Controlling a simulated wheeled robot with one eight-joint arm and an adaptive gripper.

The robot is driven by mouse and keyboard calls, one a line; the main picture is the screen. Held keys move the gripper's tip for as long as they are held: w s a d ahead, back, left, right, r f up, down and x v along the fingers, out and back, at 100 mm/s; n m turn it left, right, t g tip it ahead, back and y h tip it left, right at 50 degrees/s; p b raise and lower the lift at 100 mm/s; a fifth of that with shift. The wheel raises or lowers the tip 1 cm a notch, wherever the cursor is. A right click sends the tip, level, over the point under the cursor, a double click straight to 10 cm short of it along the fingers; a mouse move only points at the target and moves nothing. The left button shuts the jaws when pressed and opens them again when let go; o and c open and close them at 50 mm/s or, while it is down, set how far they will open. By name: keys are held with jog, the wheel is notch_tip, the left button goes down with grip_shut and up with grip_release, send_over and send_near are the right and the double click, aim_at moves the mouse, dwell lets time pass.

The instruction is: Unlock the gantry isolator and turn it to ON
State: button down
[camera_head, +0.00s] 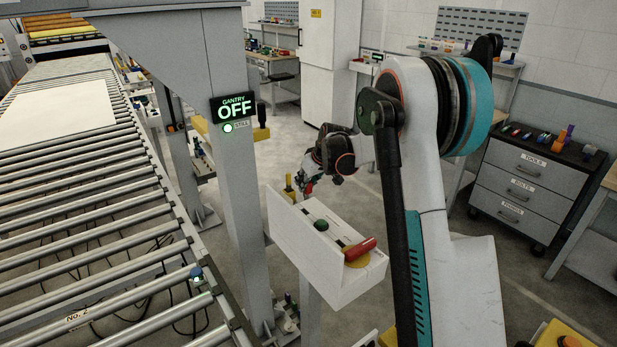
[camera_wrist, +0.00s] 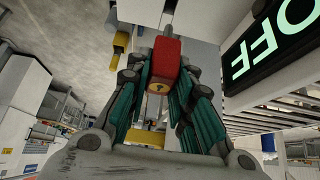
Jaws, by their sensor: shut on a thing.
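My gripper (camera_wrist: 160,85) is shut on a red padlock (camera_wrist: 165,68) with a keyhole in its face; a grey shackle shows beyond it. In the head view my gripper (camera_head: 307,187) is at the far left end of a white box (camera_head: 308,262), and only a little red shows at its fingers. The isolator's red handle (camera_head: 360,249) sits on a yellow disc (camera_head: 372,262) at the box's near right end, apart from my gripper. The gantry sign (camera_head: 235,107) reads OFF; it also shows in the wrist view (camera_wrist: 270,45). Whether the padlock touches anything is unclear.
A green button (camera_head: 321,225) is on the box's top. A yellow upright piece (camera_head: 289,187) stands at its far left end. A grey gantry post (camera_head: 232,200) and a roller conveyor (camera_head: 90,190) are on the left. A drawer cabinet (camera_head: 535,185) stands at the right.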

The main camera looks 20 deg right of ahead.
aim_at(306, 199)
jog(key=shift+w+a+f, duration=0.1)
jog(key=shift+w+f, duration=0.2)
jog(key=shift+f, duration=0.05)
jog(key=shift+f+b, duration=1.55)
jog(key=shift+f, duration=0.45)
jog(key=shift+f, duration=0.15)
jog(key=shift+f+b, duration=1.5)
jog(key=shift+f, duration=0.45)
jog(key=c, duration=1.3)
grip_release()
jog(key=v, duration=1.2)
jog(key=shift+s, duration=0.1)
